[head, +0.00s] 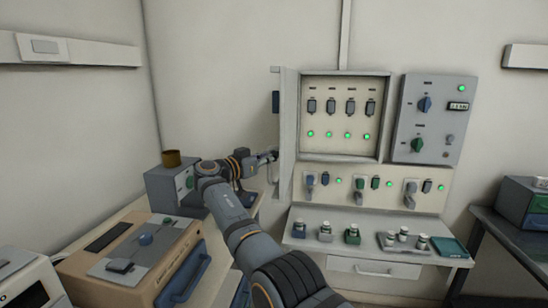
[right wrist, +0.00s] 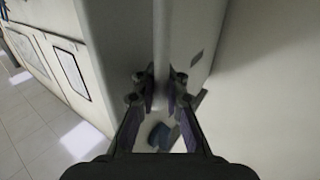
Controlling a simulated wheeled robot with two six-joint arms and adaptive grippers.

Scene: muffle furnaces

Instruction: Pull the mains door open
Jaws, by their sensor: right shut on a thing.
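The mains door (head: 289,125) is a pale grey panel hinged at the left side of the mains cabinet (head: 345,158). It stands swung open, seen nearly edge-on, and the breakers inside the cabinet are exposed. My right gripper (head: 272,156) is at the door's lower outer edge, at the end of my arm. The exact grip is small and partly hidden in the head view. My left gripper is not in view.
A control panel (head: 432,120) with knobs is right of the cabinet. Below, a shelf (head: 375,246) holds several small items. A tan bench unit (head: 130,262) and a grey box (head: 170,190) with a brown cup (head: 171,158) stand left of my arm. The wall left of the door is clear.

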